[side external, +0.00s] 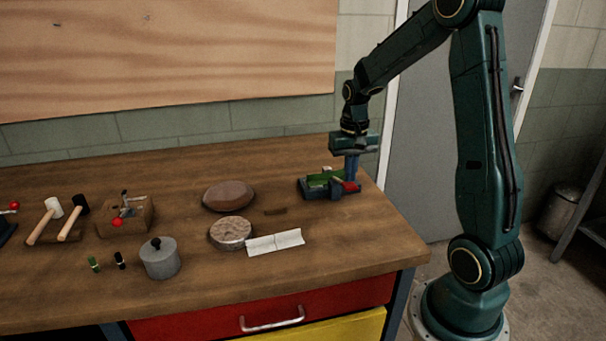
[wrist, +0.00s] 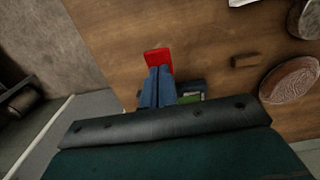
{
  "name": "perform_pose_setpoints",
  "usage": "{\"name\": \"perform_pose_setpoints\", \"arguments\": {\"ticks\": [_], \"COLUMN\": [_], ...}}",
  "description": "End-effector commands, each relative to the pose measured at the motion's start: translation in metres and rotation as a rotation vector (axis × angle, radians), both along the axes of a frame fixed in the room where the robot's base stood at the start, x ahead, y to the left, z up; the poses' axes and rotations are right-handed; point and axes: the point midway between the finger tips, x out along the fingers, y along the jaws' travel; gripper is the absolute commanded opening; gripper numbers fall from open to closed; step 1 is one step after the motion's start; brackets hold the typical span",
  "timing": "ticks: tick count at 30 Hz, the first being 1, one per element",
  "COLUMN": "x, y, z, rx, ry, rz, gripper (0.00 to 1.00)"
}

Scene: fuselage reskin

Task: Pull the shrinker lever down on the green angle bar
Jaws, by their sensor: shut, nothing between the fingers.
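A dark, low device (side external: 316,193), which looks like the shrinker, sits at the right end of the bench. A green piece (side external: 320,179), likely the angle bar, lies on it; it shows partly in the wrist view (wrist: 188,99). A red block-like part (side external: 351,187), likely the lever's grip, is at the device's right side. My gripper (side external: 351,178) points down there with its blue fingers shut and empty. In the wrist view the fingertips (wrist: 158,70) overlap the near edge of the red part (wrist: 157,56); contact is unclear. My gripper body hides much of the device.
A brown domed pad (side external: 229,195), a round block (side external: 230,234) and a white sheet (side external: 274,243) lie left of the device. Mallets (side external: 54,209), a wooden block with a red-knobbed tool (side external: 125,215) and a grey pot (side external: 160,258) stand farther left. The bench's right edge is close.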

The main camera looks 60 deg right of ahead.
Motion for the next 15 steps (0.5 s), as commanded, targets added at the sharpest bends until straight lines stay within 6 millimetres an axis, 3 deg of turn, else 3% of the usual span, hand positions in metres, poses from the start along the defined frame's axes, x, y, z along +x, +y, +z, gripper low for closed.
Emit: {"name": "perform_pose_setpoints", "arguments": {"ticks": [15], "x": [0.0], "y": [0.0], "z": [0.03], "rx": [-0.001], "ry": [-0.001], "rz": [0.0], "gripper": [0.0]}}
